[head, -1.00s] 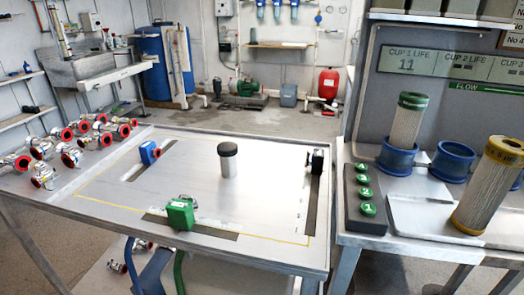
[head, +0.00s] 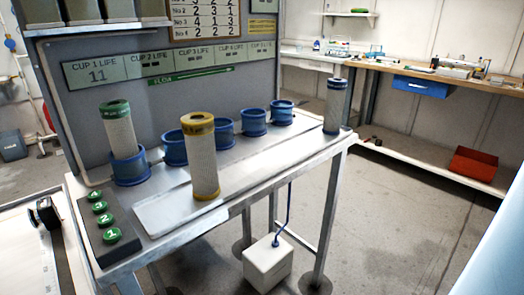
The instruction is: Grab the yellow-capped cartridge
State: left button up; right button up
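The yellow-capped cartridge (head: 204,160) stands upright on the front tray of the metal bench in the head view. It has a pale mesh body, a yellow cap with a dark hole on top and a yellow base ring. Nothing is touching it. A pale bluish shape at the lower right edge cannot be made out. Neither of my grippers shows in this view.
A green-capped cartridge (head: 118,130) stands in the leftmost blue cup (head: 130,169). Several blue cups line the back, one partly behind the yellow-capped cartridge. A blue-capped cartridge (head: 335,105) stands at the right end. A green-button panel (head: 104,222) lies at front left.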

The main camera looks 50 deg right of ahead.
aim_at(198, 127)
jog(key=z, duration=1.2)
jog(key=k+l+u, duration=0.1)
jog(key=l+u, duration=0.15)
jog(key=u, duration=0.15)
jog(key=k+l+u, duration=0.15)
jog(key=u, duration=0.3)
jog(key=k+l+u, duration=0.2)
jog(key=u, duration=0.2)
